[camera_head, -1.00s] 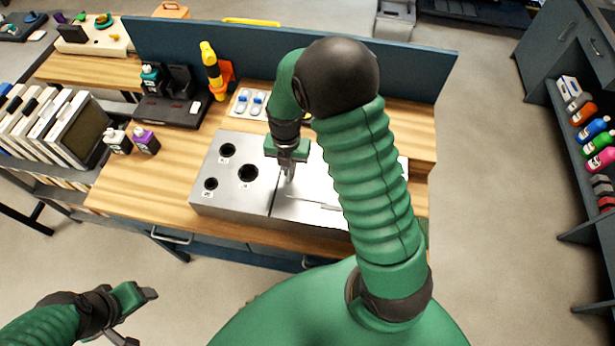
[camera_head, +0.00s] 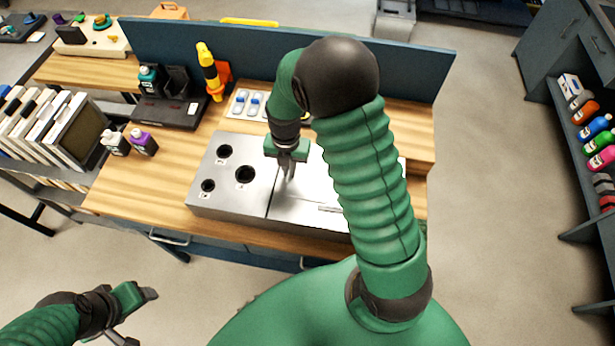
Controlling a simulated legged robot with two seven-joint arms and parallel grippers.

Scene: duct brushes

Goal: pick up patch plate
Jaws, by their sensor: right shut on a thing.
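My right gripper (camera_head: 288,176) points down over the grey metal box (camera_head: 225,205) on the wooden bench, just right of the seam in its top. It is shut on a thin, pale metal piece, which I take to be the patch plate (camera_head: 299,196). The plate's outline blends with the box top, and my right arm hides part of it. I cannot tell whether it is clear of the surface. The box's left part has three round dark holes. My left gripper (camera_head: 138,316) is open and empty at the lower left, away from the bench.
A tray with blue-and-white pieces (camera_head: 248,103) lies behind the box. A yellow tool in an orange holder (camera_head: 211,75) and a black stand (camera_head: 172,108) are at the back left. Two small bottles (camera_head: 130,142) stand left of the box. A blue panel (camera_head: 400,68) closes the bench's back.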

